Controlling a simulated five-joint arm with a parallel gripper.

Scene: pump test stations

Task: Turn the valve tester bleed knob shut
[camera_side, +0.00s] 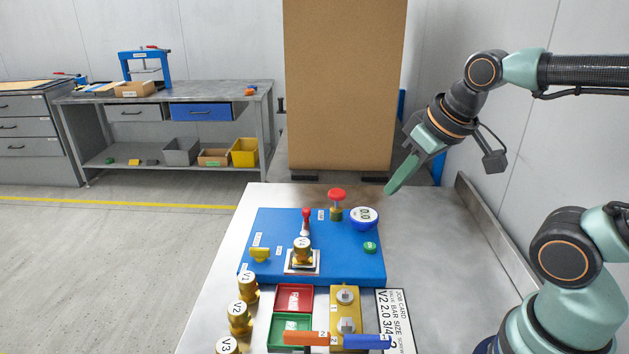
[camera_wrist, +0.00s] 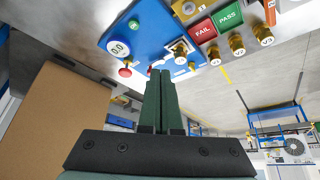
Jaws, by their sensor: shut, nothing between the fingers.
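The valve tester is a blue panel (camera_side: 275,225) on the steel bench; it also shows in the wrist view (camera_wrist: 150,22). It carries a yellow wing-shaped knob (camera_side: 260,255) at the left, a red round knob on a brass stem (camera_side: 337,195) at the back, a red-tipped lever (camera_side: 306,220), a round gauge (camera_side: 364,217) and a green button (camera_side: 370,247). A brass valve (camera_side: 302,250) marked V sits in its fixture. The labels are too small to read, so I cannot tell which knob is the bleed. My gripper (camera_side: 388,191) is shut and empty, above the bench behind the panel's right side.
Brass valves V1 (camera_side: 248,288), V2 (camera_side: 239,318) and V3 (camera_side: 228,346) stand in front of the panel. The bench's right side is clear.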

